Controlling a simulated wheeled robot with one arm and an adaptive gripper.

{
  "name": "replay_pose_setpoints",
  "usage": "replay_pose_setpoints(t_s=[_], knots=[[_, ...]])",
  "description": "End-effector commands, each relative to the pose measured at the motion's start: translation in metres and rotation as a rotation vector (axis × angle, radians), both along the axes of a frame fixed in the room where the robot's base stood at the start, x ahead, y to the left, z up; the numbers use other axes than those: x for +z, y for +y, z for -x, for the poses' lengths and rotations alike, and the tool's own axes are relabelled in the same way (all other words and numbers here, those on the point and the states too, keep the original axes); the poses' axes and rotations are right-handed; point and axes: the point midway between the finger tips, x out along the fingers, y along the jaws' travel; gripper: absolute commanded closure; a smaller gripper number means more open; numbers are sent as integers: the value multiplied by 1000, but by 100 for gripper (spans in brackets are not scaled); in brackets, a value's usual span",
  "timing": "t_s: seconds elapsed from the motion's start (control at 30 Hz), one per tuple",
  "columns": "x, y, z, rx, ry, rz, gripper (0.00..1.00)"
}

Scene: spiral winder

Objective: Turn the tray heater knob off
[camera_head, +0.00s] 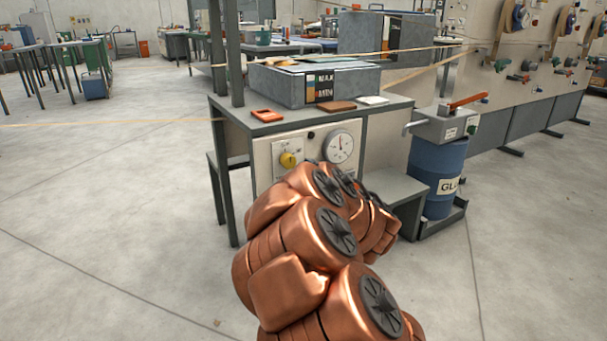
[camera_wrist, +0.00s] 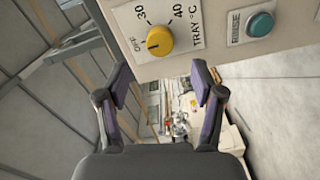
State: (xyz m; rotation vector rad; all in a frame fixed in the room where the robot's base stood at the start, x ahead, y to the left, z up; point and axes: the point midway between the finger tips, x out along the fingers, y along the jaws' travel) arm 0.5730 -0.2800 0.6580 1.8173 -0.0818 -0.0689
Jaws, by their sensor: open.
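The yellow tray heater knob (camera_head: 288,160) is on the pale front panel under the bench top, left of a round dial. In the wrist view the knob (camera_wrist: 159,40) sits on a white plate marked OFF, 30, 40 and TRAY °C. A small dark mark shows on the knob's left side, near OFF; its exact direction is hard to tell. My gripper (camera_wrist: 162,76) is open and empty, its two fingers apart below the knob in that view, touching nothing visible. In the head view my copper arm hides most of the gripper.
A round dial (camera_head: 339,146) is right of the knob. A teal button (camera_wrist: 261,24) is on the same panel in the wrist view. An orange tray (camera_head: 267,115) lies on the bench top. A blue glue drum (camera_head: 437,165) stands to the right.

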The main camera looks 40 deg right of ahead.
Motion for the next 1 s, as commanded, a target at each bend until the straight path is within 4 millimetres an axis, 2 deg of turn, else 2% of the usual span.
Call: replay_pose_setpoints(t_s=[0.5,1.0], knots=[[1,3,21,2,-4,0,33],[1,5,23,7,-5,2,33]])
